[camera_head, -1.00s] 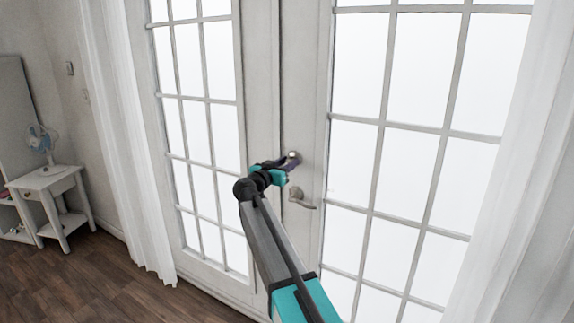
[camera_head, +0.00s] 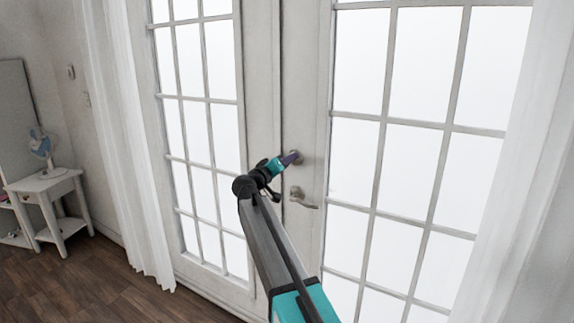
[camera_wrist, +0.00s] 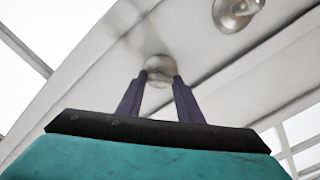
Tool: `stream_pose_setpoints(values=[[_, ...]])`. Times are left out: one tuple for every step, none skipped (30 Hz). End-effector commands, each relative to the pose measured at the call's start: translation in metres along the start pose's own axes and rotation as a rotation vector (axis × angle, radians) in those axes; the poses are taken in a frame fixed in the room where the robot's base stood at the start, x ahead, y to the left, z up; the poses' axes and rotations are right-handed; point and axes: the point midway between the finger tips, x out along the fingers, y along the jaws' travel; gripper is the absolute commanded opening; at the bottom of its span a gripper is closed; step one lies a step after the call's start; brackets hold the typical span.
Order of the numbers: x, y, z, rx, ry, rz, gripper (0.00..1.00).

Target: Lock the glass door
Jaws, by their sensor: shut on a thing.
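The white glass door (camera_head: 310,110) stands closed, its two leaves meeting at a vertical seam. A round metal lock (camera_head: 298,155) sits on the right leaf, above a lever handle (camera_head: 301,198). My gripper (camera_head: 292,158) reaches the lock from the lower left and partly covers it. In the wrist view, the purple fingers of my gripper (camera_wrist: 158,82) lie on both sides of the round lock (camera_wrist: 158,64) and are shut on its turn piece, which they largely hide. The lever handle's round base (camera_wrist: 233,12) shows at the top right there.
A white curtain (camera_head: 125,150) hangs at the left of the door and another (camera_head: 515,190) at the right. A small white side table (camera_head: 50,186) with a fan (camera_head: 42,146) stands far left. The wooden floor (camera_head: 100,280) is clear.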

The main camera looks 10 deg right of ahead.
Motion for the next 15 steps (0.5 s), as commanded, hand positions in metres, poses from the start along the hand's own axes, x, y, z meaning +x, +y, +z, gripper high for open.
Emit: stream_pose_setpoints(values=[[-0.0009, -0.0015, -0.0022, -0.041, 0.005, -0.002, 0.10], [-0.0008, -0.0015, -0.0023, -0.068, 0.006, -0.002, 0.10], [-0.0008, -0.0015, -0.0023, -0.104, 0.006, -0.002, 0.10], [-0.0008, -0.0015, -0.0024, -0.131, 0.006, -0.002, 0.10], [-0.0008, -0.0015, -0.0024, -0.158, 0.006, -0.002, 0.10], [-0.0008, -0.0016, -0.0025, -0.194, 0.006, -0.002, 0.10], [-0.0008, -0.0016, -0.0026, -0.221, 0.007, -0.002, 0.10], [-0.0007, -0.0015, -0.0026, -0.249, 0.007, -0.002, 0.10], [-0.0007, -0.0015, -0.0027, -0.286, 0.007, -0.002, 0.10], [-0.0007, -0.0015, -0.0028, -0.313, 0.007, -0.002, 0.10], [-0.0007, -0.0015, -0.0028, -0.340, 0.007, -0.002, 0.10], [-0.0007, -0.0015, -0.0029, -0.378, 0.007, -0.002, 0.10], [-0.0007, -0.0015, -0.0029, -0.406, 0.008, -0.002, 0.10], [-0.0007, -0.0015, -0.0029, -0.433, 0.008, -0.002, 0.10], [-0.0006, -0.0015, -0.0030, -0.470, 0.008, -0.002, 0.10]])
